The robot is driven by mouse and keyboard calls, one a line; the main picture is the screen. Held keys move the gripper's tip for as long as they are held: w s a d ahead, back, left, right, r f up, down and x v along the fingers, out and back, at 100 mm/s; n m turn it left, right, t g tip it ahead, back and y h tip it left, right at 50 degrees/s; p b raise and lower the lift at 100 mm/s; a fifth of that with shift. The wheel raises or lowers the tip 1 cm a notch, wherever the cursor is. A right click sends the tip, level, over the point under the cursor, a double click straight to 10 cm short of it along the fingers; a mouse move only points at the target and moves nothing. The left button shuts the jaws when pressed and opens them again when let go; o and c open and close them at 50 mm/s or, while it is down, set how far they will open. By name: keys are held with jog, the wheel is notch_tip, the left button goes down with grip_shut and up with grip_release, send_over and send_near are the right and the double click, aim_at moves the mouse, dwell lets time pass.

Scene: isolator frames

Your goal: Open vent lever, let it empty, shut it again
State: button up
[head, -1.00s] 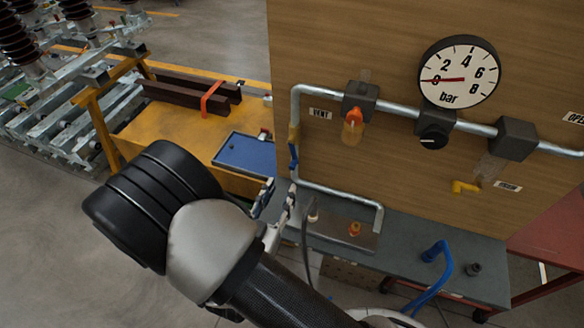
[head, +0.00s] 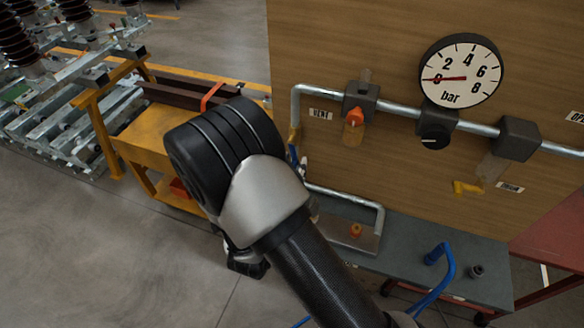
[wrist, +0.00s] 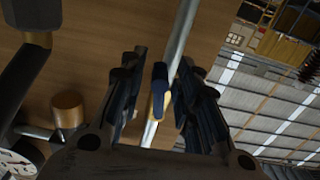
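The vent lever (head: 292,153) is a blue handle on a brass-yellow valve on the vertical pipe at the board's left edge. It hangs down, roughly along the pipe. In the wrist view the blue lever (wrist: 160,95) stands between the fingers of my gripper (wrist: 161,70), with the pipe behind it. The fingers are open, with a gap on each side of the lever. In the head view my arm hides most of the gripper. The gauge (head: 461,72) has its red needle at about 0 bar. The "VENT" label (head: 320,114) is beside the pipe.
The horizontal pipe (head: 402,109) carries an orange-and-clear fitting (head: 354,126), a black knob (head: 433,138) and a dark block (head: 517,139). A yellow handle (head: 466,187) is lower right. A blue hose (head: 441,272) stands on the grey bench (head: 400,247). A yellow cart (head: 150,150) is at left.

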grip_shut()
dwell(0.4)
jog(key=shift+f, duration=0.1)
jog(key=shift+w+a+m+b, duration=0.15)
jog(key=shift+a+m+b, duration=0.15)
jog(key=shift+m+b, duration=0.45)
jog(key=shift+w+a+m+b, duration=0.1)
jog(key=shift+a+m+b, duration=0.2)
jog(key=shift+m+b, duration=0.4)
jog(key=shift+o, duration=1.1)
grip_release()
